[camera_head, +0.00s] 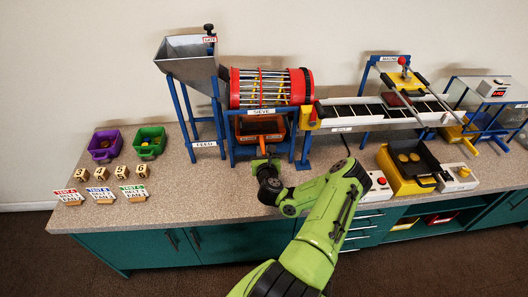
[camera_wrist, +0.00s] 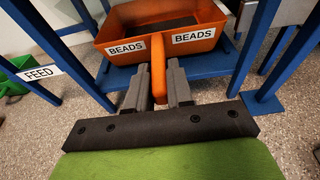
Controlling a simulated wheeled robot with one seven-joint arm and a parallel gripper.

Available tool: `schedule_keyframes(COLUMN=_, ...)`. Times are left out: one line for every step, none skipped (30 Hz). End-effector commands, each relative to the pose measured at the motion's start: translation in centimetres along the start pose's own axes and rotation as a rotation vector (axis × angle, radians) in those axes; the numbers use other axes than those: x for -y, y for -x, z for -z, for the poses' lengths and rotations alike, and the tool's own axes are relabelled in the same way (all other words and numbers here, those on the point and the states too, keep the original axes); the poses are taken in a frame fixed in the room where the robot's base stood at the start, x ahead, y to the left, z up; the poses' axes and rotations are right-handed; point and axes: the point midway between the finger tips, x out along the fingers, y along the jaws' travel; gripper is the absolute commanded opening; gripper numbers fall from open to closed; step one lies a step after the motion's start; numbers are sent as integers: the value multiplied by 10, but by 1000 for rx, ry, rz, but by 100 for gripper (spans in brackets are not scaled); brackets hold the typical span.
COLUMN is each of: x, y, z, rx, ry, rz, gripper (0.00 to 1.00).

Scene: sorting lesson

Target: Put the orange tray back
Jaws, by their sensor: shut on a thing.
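The orange tray (camera_wrist: 119,26) carries two BEADS labels on its front and has an orange handle (camera_wrist: 158,72) between them. My gripper (camera_wrist: 159,86) is shut on that handle in the wrist view, with a grey finger on each side. The tray sits between blue posts over a blue shelf (camera_wrist: 201,66); I cannot tell whether it is fully in. In the head view the orange tray (camera_head: 262,126) shows under the red sieve drum (camera_head: 270,88), with my gripper (camera_head: 268,156) at its front. The tray's inside looks dark, and its far end is hidden.
The blue sieve stand (camera_head: 232,147) rises close on both sides of the tray. A FEED hopper (camera_head: 193,63) stands left and a belt (camera_head: 375,112) runs right. Purple (camera_head: 105,146) and green (camera_head: 149,143) bins stand at the left. The counter front between them and the stand is clear.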

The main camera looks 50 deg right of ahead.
Motion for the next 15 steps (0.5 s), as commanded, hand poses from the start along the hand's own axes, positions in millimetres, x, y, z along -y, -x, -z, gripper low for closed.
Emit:
schedule_keyframes(x=0, y=0, z=0, rx=0, ry=-1, rz=-1, gripper=0)
schedule_keyframes(x=0, y=0, z=0, rx=1, ry=-1, rz=0, gripper=0)
schedule_keyframes(x=0, y=0, z=0, rx=0, ry=-1, rz=0, gripper=0)
schedule_keyframes(x=0, y=0, z=0, rx=1, ry=-1, rz=0, gripper=0)
schedule_keyframes(x=0, y=0, z=0, rx=1, ry=-1, rz=0, gripper=0)
schedule_keyframes(x=0, y=0, z=0, rx=0, ry=-1, rz=0, gripper=0)
schedule_keyframes(x=0, y=0, z=0, rx=0, ry=-1, rz=0, gripper=0)
schedule_keyframes(x=0, y=0, z=0, rx=0, ry=-1, rz=0, gripper=0)
schedule_keyframes(x=0, y=0, z=0, rx=0, ry=-1, rz=0, gripper=0)
schedule_keyframes(x=0, y=0, z=1, rx=0, ry=-1, rz=0, gripper=0)
schedule_keyframes(x=0, y=0, z=1, rx=0, ry=-1, rz=0, gripper=0)
schedule_keyframes(x=0, y=-1, z=2, rx=0, ry=-1, rz=0, gripper=0)
schedule_keyframes(x=0, y=-1, z=3, rx=0, ry=0, rz=0, gripper=0)
schedule_keyframes(x=0, y=-1, z=4, rx=0, ry=0, rz=0, gripper=0)
schedule_keyframes(x=0, y=-1, z=5, rx=0, ry=0, rz=0, gripper=0)
